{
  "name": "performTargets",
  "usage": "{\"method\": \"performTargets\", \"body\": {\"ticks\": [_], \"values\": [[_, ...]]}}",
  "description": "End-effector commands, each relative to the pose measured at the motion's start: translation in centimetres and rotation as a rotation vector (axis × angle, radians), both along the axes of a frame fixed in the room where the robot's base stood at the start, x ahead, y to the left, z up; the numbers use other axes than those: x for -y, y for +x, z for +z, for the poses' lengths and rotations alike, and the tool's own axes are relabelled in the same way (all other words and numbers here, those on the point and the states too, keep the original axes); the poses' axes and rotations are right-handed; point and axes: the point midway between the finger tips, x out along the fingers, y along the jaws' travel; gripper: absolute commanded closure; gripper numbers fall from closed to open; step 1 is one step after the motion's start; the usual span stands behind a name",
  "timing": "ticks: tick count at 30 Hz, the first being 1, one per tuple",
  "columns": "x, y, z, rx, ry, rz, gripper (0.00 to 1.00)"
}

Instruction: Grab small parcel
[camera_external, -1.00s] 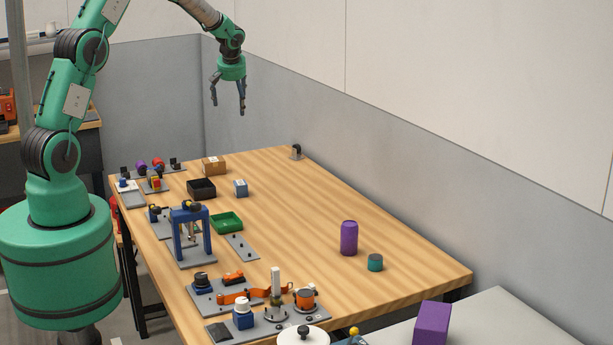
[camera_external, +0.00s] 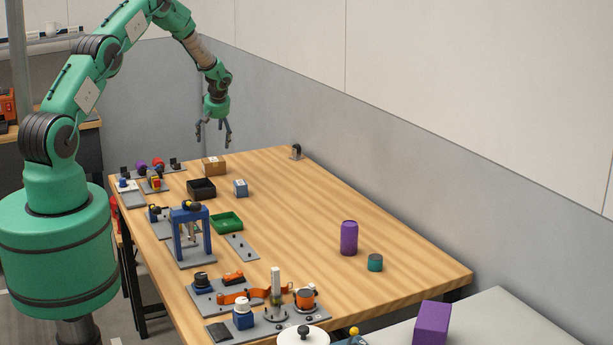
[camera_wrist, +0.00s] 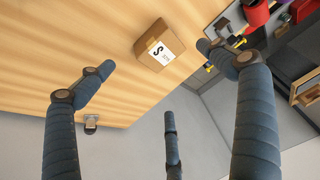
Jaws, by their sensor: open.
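The small parcel (camera_external: 214,166) is a brown cardboard box at the far end of the wooden table. In the wrist view the parcel (camera_wrist: 152,50) shows a white label with a large "S", and it lies ahead of the fingers, between the left and right ones. My gripper (camera_external: 213,143) is open and empty, above the far end of the table and a little above the parcel. In the wrist view three dark fingers of my gripper (camera_wrist: 160,105) are spread apart, and none touches the parcel.
A black bin (camera_external: 201,189) and a small blue-grey box (camera_external: 240,188) stand near the parcel. Red and purple items on a plate (camera_external: 152,165) lie to its left. A small black fixture (camera_external: 297,151) stands at the far right edge. The table's right side is mostly clear.

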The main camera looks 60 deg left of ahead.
Motion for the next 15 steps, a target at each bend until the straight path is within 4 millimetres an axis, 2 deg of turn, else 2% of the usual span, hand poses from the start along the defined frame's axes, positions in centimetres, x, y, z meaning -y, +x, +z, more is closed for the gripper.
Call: {"method": "performTargets", "body": {"ticks": [9, 15], "values": [[0.0, 0.0, -0.1, 0.000, -0.001, -0.001, 0.08], [-0.4, 0.0, -1.2, -0.002, -0.002, 0.000, 0.08]]}}
